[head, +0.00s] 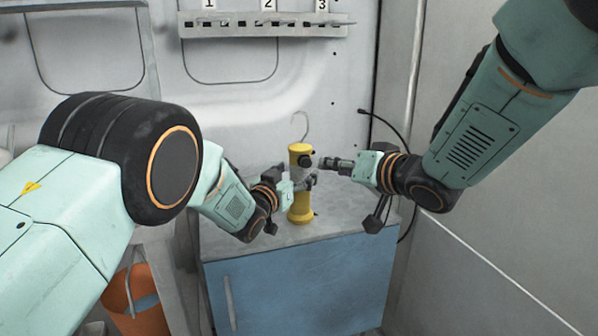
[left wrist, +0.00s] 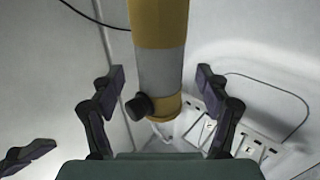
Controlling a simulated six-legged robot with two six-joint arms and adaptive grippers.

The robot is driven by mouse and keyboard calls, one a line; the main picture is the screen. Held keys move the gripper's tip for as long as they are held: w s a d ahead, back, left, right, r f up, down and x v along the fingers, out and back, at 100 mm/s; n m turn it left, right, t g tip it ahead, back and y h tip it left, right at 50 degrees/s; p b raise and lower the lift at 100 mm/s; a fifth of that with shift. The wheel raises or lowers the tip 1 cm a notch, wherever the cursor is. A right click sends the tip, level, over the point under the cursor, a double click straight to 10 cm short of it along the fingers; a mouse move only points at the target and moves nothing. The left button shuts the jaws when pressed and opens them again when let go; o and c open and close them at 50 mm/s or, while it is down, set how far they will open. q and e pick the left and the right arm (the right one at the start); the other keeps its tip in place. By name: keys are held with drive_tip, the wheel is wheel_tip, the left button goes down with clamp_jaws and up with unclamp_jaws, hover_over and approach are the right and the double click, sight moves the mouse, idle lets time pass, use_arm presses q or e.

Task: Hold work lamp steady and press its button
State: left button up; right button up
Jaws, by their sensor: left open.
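The work lamp (head: 299,208) stands upright on the cabinet, yellow with a grey middle band and a wire hook on top. A black button (head: 305,161) sticks out of its upper part. My left gripper (head: 300,183) is open around the lamp's grey middle. In the left wrist view the lamp (left wrist: 160,70) runs between the two spread fingers, with no clear contact, and the black button (left wrist: 138,107) shows low down. My right gripper (head: 322,164) looks shut and empty, its tips pointing at the lamp just right of the button. A dark finger tip shows at that view's lower left.
The blue cabinet (head: 300,285) has a grey top with some free room around the lamp. A numbered rack (head: 262,24) is on the wall behind. A black cable (head: 390,125) hangs at right. An orange bucket (head: 135,300) stands at lower left.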

use_arm(q)
drive_tip(key=shift+x, duration=1.25)
drive_tip(key=shift+s, duration=0.1)
clamp_jaws()
use_arm(e)
clamp_jaws()
idle(1.1)
drive_tip(key=shift+f, duration=0.1)
